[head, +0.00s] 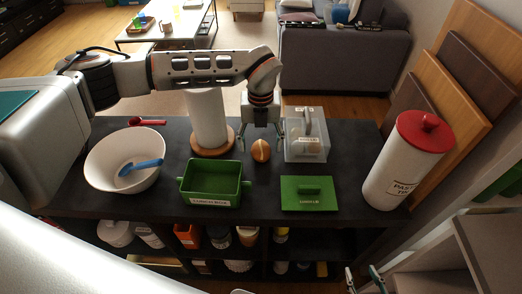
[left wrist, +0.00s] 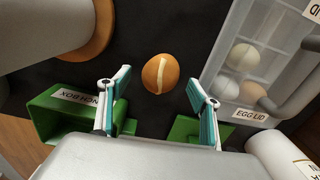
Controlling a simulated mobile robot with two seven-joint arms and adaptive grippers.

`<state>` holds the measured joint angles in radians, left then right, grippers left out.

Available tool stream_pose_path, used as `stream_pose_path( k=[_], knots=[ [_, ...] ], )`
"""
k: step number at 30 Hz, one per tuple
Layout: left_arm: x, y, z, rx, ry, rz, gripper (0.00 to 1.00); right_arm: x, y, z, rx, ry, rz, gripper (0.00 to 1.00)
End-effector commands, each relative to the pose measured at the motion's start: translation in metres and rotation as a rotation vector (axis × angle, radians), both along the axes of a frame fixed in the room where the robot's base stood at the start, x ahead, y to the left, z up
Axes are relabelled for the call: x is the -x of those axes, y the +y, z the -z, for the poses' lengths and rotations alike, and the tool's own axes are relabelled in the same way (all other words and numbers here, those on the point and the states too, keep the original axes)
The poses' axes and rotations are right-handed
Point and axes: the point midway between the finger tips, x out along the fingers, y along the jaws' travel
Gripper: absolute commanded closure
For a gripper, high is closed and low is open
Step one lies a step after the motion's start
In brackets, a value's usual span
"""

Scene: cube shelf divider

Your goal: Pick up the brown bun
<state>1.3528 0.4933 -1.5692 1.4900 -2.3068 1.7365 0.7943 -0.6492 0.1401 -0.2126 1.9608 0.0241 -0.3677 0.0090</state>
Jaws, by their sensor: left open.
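The brown bun (head: 261,150) is a small orange-brown oval with a pale stripe. It lies on the dark counter between the green lunch box and the clear egg box. My left gripper (head: 263,131) points down over it, open and empty. In the left wrist view the bun (left wrist: 160,73) shows whole, just beyond and between the spread fingertips (left wrist: 158,80), with no visible contact. My right gripper (head: 363,277) shows only partly at the bottom edge of the head view, its two fingertips apart and nothing between them.
The green lunch box (head: 210,201) stands left of the bun, and the green lid (head: 309,205) lies to the front right. The clear egg box (head: 317,153) holding eggs is close on the right. A paper roll (head: 207,118), white bowl (head: 100,169) and pasta canister (head: 399,170) stand farther out.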

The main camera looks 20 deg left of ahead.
Motion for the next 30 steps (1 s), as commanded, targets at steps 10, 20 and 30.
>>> stream_pose_path(
  k=[10,20,30],
  knots=[
    [0.0,0.0,0.022,0.001,0.0,0.0,0.37,0.0,0.0,0.001,0.0,0.0,0.0,0.6],
    [0.0,0.0,0.021,0.001,0.0,0.0,0.78,0.0,0.0,0.0,0.0,0.0,0.0,0.6],
    [-0.001,0.0,0.014,0.001,-0.003,0.001,0.78,0.0,0.0,0.0,0.0,-0.001,0.0,0.6]
  ],
)
